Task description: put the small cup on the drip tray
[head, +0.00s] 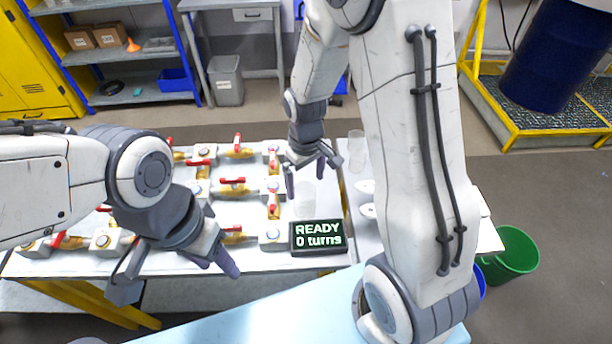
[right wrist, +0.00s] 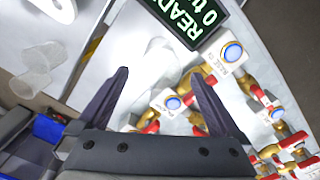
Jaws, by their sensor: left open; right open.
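A clear cup (head: 305,202) stands on the white table left of the aisle between tables, just above the display; it also shows faintly in the right wrist view (right wrist: 157,58). My right gripper (head: 309,175) is open and empty above and behind this cup, which appears between its fingertips in the right wrist view. Two more clear cups (head: 356,150) stand close together to the right; they also show in the right wrist view (right wrist: 42,65). I cannot tell which is the small cup. My left gripper (head: 176,268) is open and empty at the front left. I cannot make out the drip tray for sure.
A black display (head: 318,237) reads "READY 0 turns". Several brass valves with red handles (head: 233,186) cover the left table. White rounded parts (head: 367,210) lie on the right table, partly behind my right arm. A green bucket (head: 512,253) stands at the right.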

